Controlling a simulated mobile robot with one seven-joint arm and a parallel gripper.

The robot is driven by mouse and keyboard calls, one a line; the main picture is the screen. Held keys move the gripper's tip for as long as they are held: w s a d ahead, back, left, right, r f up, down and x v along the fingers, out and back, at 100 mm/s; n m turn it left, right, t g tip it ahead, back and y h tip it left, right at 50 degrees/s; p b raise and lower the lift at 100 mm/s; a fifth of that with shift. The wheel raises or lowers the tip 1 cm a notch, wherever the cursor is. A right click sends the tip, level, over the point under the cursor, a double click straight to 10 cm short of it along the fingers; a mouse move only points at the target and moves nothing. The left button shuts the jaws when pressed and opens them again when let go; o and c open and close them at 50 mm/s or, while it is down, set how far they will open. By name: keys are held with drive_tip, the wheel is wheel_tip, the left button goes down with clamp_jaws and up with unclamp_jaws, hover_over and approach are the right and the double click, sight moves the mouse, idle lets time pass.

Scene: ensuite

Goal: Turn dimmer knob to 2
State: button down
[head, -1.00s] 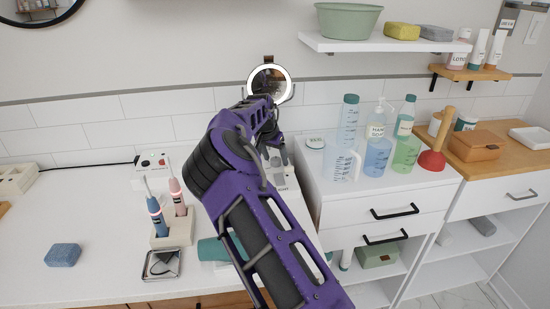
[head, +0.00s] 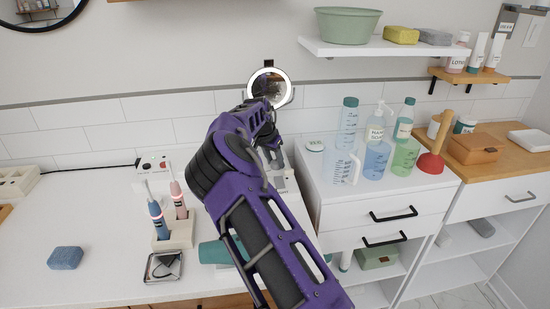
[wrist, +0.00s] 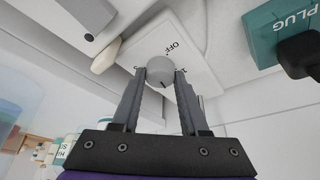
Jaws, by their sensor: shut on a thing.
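The dimmer knob (wrist: 160,72) is a round grey knob on a pale plate (wrist: 193,42) in the wrist view. "OFF" is printed by its upper edge, a "1" shows at its right, and a mark at its left is partly hidden. A dark pointer line on the knob lies toward its lower side, between my fingers. My gripper (wrist: 160,82) is shut on the knob, one finger on each side. In the head view my gripper (head: 276,158) is small and partly hidden by my arm, and the knob cannot be made out.
A teal box marked "PLUG" (wrist: 278,28) with a black plug (wrist: 300,55) is close at the right in the wrist view. In the head view, a round lit mirror (head: 270,87) stands behind my arm. Several bottles and a clear jug (head: 342,166) stand to the right.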

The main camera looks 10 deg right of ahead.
drive_tip(key=shift+w+r+m+g+h+p, duration=0.1)
drive_tip(key=shift+r+m+g+h+p, duration=0.15)
drive_tip(key=shift+m+p, duration=0.8)
drive_tip(key=shift+f+m+g+h+p, duration=0.2)
drive_tip(key=shift+m+g+p, duration=0.35)
drive_tip(key=shift+m, duration=1)
drive_tip(key=shift+c, duration=2.1)
unclamp_jaws()
drive_tip(key=shift+a, duration=0.1)
drive_tip(key=p+v, duration=0.1)
drive_tip(key=v, duration=1.6)
drive_tip(key=shift+w+r, duration=0.2)
drive_tip(key=shift+a, duration=0.15)
